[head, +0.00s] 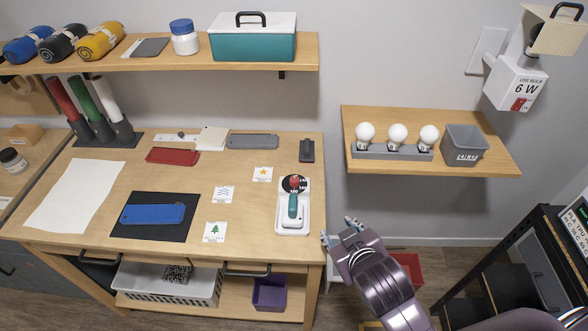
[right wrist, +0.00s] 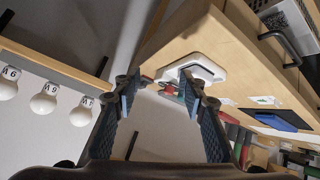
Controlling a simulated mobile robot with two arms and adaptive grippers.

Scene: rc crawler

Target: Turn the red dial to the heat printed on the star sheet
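The star sheet (head: 262,174) is a small white card with a yellow star, lying on the workbench; its print is too small to read. To its right, a red dial (head: 294,182) sits on a black round scale at the top of a white holder (head: 292,228) with a teal-handled tool (head: 292,206). My right gripper (head: 338,231) is open and empty, just off the bench's right edge, below and right of the holder. In the right wrist view the white holder (right wrist: 205,64) shows beyond the open fingers (right wrist: 160,88). My left gripper is out of view.
Cards with waves (head: 223,193) and a tree (head: 214,232) lie left of the holder. A dark clip-like object (head: 307,150) lies above it. A wall shelf (head: 440,165) with bulbs is at right. The bench's right edge (head: 324,200) lies between gripper and holder.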

